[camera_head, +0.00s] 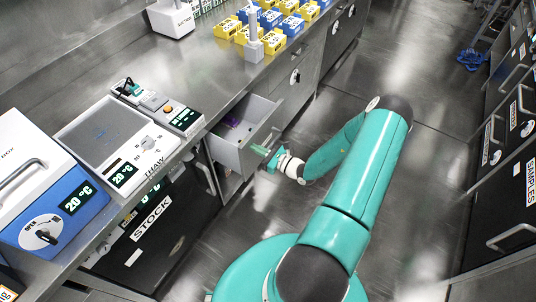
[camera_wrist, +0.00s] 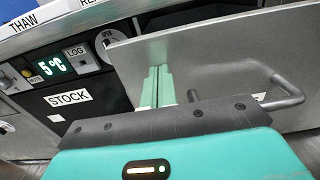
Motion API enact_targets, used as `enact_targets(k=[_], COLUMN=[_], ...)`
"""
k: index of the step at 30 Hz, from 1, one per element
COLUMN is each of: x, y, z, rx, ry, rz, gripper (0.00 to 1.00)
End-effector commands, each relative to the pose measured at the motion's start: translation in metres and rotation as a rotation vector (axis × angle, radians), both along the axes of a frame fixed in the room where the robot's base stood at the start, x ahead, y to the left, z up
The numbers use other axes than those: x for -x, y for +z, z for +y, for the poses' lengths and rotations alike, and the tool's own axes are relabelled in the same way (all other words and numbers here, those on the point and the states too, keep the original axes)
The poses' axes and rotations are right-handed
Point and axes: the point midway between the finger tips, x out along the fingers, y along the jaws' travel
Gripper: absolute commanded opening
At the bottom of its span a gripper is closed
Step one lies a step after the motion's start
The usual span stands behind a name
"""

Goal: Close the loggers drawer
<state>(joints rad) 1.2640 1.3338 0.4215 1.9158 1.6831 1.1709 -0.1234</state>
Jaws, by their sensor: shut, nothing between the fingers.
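A grey drawer (camera_head: 236,156) stands pulled out from under the steel bench in the camera_head view, with small purple items (camera_head: 232,122) inside. No label is readable on it. In the camera_wrist view its flat front panel (camera_wrist: 215,55) fills the upper middle, with a bar handle (camera_wrist: 285,95) on the right. My gripper (camera_head: 262,152) is at the outer face of the drawer front. In the camera_wrist view my gripper (camera_wrist: 158,88) is shut and empty, its pale green fingers together in front of the panel, left of the handle. I cannot tell whether they touch it.
A black STOCK unit (camera_head: 150,225) with a 5 °C display is left of the drawer. The THAW device (camera_head: 110,140) and a blue-white 20 °C box (camera_head: 50,190) stand on the bench. Yellow and blue blocks (camera_head: 270,20) stand farther back. The aisle floor (camera_head: 420,160) is clear; dark cabinets (camera_head: 515,130) line the right.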

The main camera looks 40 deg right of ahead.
Motion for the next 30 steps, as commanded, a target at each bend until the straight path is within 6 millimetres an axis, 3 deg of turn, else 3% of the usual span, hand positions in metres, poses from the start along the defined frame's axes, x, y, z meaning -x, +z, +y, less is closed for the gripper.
enact_targets(k=[9,18,24,30], x=[-0.081,-0.146,-0.171,-0.182], y=[0.000,0.000,0.000,0.000], z=[0.031,0.054,0.062,0.065], rx=[-0.001,0.001,-0.001,0.000], ry=[0.004,0.003,0.001,0.001], rz=[-0.002,-0.001,0.000,0.000], gripper=[0.00,0.00,0.00,0.00])
